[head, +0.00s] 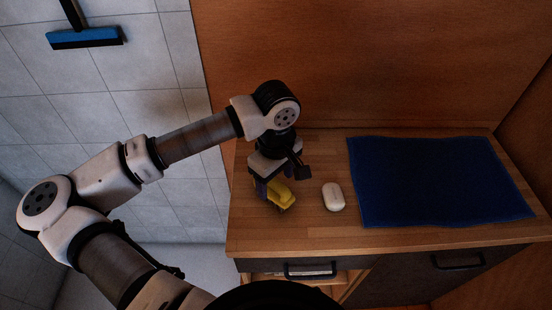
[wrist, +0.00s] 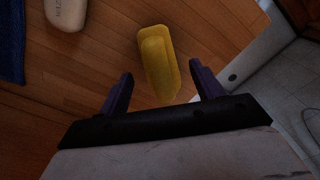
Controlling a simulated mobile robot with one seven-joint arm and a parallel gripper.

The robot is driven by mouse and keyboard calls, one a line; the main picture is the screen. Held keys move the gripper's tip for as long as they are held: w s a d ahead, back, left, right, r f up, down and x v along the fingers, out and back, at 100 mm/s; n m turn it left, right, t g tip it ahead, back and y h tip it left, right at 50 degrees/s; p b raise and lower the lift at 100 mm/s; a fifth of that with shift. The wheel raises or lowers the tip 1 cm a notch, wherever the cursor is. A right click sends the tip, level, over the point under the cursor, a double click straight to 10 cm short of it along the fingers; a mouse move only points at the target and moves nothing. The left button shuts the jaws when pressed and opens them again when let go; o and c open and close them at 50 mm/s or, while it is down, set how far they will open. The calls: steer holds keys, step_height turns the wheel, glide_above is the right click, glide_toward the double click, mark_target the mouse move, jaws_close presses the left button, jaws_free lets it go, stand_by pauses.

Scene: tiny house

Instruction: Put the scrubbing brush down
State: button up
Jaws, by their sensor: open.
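The yellow scrubbing brush (head: 281,196) lies on the wooden counter top near its left end. In the wrist view the brush (wrist: 158,62) shows its yellow top, with its near end between the two finger tips. My gripper (head: 277,187) is just above the brush, pointing down. In the wrist view my gripper (wrist: 160,84) has its purple fingers spread wide, one on each side of the brush and apart from it. Nothing is held. In the head view the gripper hides part of the brush.
A white bar of soap (head: 333,196) lies just right of the brush. A dark blue towel (head: 437,182) covers the counter's right part. The wooden counter (head: 300,233) has a partly open drawer (head: 308,271) below its front edge. A wooden wall stands behind.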

mark_target(277, 183)
step_height(277, 183, up, 10)
steer(key=b, duration=0.2)
steer(key=shift+d, duration=0.1)
